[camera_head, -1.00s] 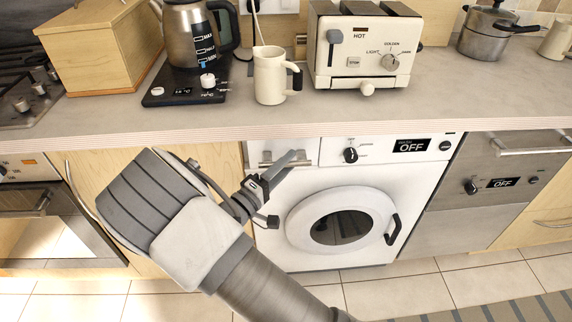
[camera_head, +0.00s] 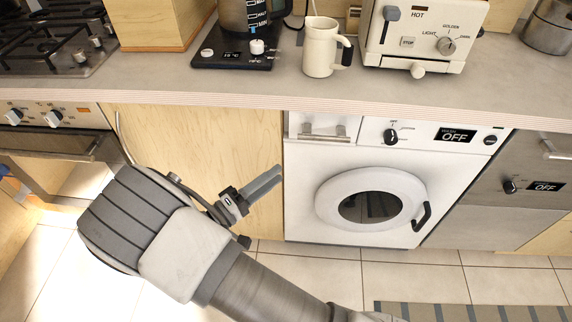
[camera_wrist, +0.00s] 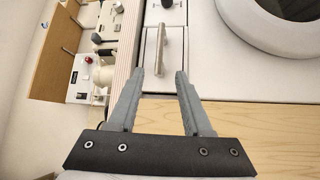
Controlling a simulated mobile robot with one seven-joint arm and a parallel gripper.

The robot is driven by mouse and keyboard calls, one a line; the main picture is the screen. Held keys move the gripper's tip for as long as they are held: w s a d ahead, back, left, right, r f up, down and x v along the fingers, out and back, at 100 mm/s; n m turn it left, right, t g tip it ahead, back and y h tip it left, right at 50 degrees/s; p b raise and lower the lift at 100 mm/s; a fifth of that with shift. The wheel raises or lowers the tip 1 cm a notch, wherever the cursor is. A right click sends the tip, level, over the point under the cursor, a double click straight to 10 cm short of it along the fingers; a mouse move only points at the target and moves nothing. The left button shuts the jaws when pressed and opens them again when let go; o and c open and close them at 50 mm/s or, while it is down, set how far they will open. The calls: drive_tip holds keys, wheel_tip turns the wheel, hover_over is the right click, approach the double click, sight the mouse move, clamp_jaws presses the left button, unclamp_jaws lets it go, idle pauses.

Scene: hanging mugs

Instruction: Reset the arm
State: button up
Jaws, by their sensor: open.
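My gripper (camera_head: 273,180) is at the end of my folded arm, below the counter edge and in front of the wooden cabinet door left of the washing machine. In the wrist view my gripper (camera_wrist: 159,75) shows two fingers spread apart with nothing between them. A cream mug (camera_head: 319,48) with a black handle stands upright on the counter, well above and apart from my gripper.
The counter (camera_head: 270,90) overhangs my arm. A washing machine (camera_head: 372,200) with a drawer handle (camera_head: 324,132) is right of my gripper. A toaster (camera_head: 425,38), kettle base (camera_head: 235,53) and wooden box (camera_head: 155,22) stand on the counter. An oven (camera_head: 55,150) is at the left.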

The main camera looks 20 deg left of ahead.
drive_tip(key=shift+s+a, duration=0.15)
drive_tip(key=shift+s, duration=0.1)
drive_tip(key=shift+w, duration=0.1)
idle(0.3)
drive_tip(key=w+d+r+m+g+h, duration=0.1)
drive_tip(key=w+d+r+m+g, duration=0.1)
drive_tip(key=d+r+g, duration=0.3)
drive_tip(key=w+d+r+m+g+h, duration=0.1)
drive_tip(key=d+m+g, duration=0.15)
drive_tip(key=d, duration=0.35)
drive_tip(key=s+d+r+m+g+y, duration=0.1)
drive_tip(key=s+d+r+g+y, duration=0.15)
drive_tip(key=d, duration=0.35)
drive_tip(key=s+d+r+m+g+y, duration=0.2)
drive_tip(key=d+r+g+y, duration=0.15)
drive_tip(key=d, duration=0.25)
drive_tip(key=s+d+r+m+g+y, duration=0.1)
drive_tip(key=s+d+r+g+y, duration=0.1)
drive_tip(key=d+r, duration=0.3)
drive_tip(key=s+d+r+m+t+y, duration=0.2)
drive_tip(key=s+d+r+t+y, duration=0.2)
drive_tip(key=s+d+r+t, duration=0.15)
wheel_tip(320, 180, up, 16)
drive_tip(key=a+g+p, duration=0.1)
drive_tip(key=p, duration=1.5)
drive_tip(key=shift+s+r+p, duration=0.25)
drive_tip(key=shift+s+p, duration=0.15)
